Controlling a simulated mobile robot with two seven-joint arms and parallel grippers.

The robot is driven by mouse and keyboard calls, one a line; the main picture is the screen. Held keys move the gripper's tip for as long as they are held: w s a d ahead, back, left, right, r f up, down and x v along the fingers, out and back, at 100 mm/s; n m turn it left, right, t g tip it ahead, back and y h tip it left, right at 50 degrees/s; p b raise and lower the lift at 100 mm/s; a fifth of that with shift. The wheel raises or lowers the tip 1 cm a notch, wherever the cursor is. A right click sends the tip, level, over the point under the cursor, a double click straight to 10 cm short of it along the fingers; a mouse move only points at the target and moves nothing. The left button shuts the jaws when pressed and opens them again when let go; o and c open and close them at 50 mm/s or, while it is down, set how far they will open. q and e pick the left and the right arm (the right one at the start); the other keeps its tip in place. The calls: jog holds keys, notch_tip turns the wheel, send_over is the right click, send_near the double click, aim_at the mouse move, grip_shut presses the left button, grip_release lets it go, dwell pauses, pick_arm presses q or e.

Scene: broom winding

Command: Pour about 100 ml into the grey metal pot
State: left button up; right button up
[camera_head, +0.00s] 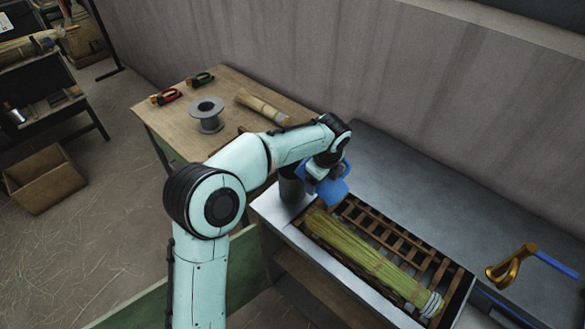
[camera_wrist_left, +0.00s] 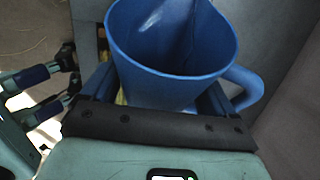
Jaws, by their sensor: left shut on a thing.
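A blue jug (camera_head: 333,191) is held by my left gripper (camera_head: 323,170) above the near left end of the metal-edged trough. In the left wrist view the jug (camera_wrist_left: 168,75) sits between the fingers of my left gripper (camera_wrist_left: 160,105), its open mouth in sight and its handle at the right. I cannot tell how much liquid is inside. The grey metal pot (camera_head: 292,188) stands just left of the jug, partly hidden by my arm and gripper. No stream of liquid shows.
A green broom-straw bundle (camera_head: 370,255) lies on a wooden rack (camera_head: 385,225) in the trough. A brass fitting (camera_head: 510,265) with a blue handle is at right. A wooden table (camera_head: 225,85) behind holds a grey spool (camera_head: 207,113), pliers and a straw bundle (camera_head: 262,105).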

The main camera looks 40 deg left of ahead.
pick_arm(q)
jog(key=shift+s+d+r, duration=0.1)
jog(key=shift+s, duration=0.2)
jog(key=shift+s, duration=0.2)
jog(key=shift+s, duration=0.1)
jog(key=shift+s+r+h, duration=0.1)
jog(key=shift+r+h, duration=0.4)
jog(key=shift+h, duration=0.2)
dwell(1.2)
